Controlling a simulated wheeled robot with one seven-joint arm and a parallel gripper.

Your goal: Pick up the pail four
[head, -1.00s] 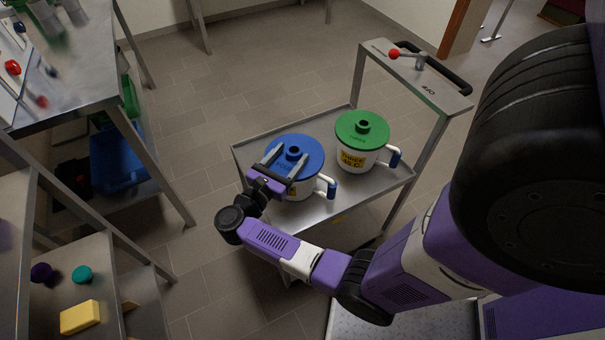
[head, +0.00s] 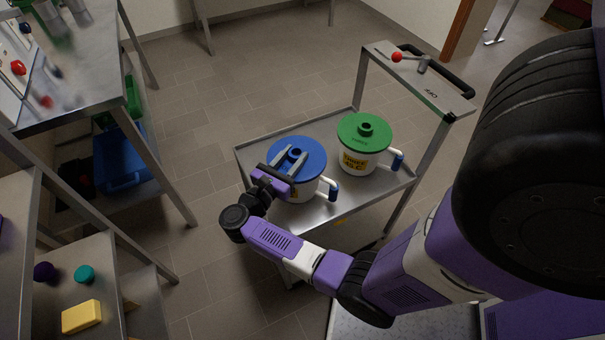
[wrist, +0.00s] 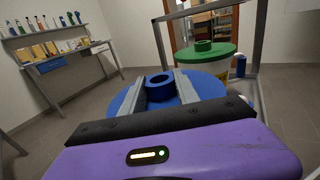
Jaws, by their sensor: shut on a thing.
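Pail four (head: 305,188) is a white pail with a blue lid and a white-and-blue side handle, upright on the steel trolley (head: 232,196). My gripper (head: 292,158) reaches over the lid from the front left and is shut on the lid's raised blue knob. In the wrist view the two grey fingers lie on either side of the knob (wrist: 160,86), just above the blue lid (wrist: 216,88). The pail's front label is mostly hidden by my gripper. I see no gap between pail and trolley.
A green-lidded pail (head: 364,130) labelled three stands close by on the right. The trolley's upright frame carries a red-knobbed lever (head: 397,57). A steel bench (head: 88,98) and a shelf with a yellow block (head: 82,316) stand left. Floor behind is clear.

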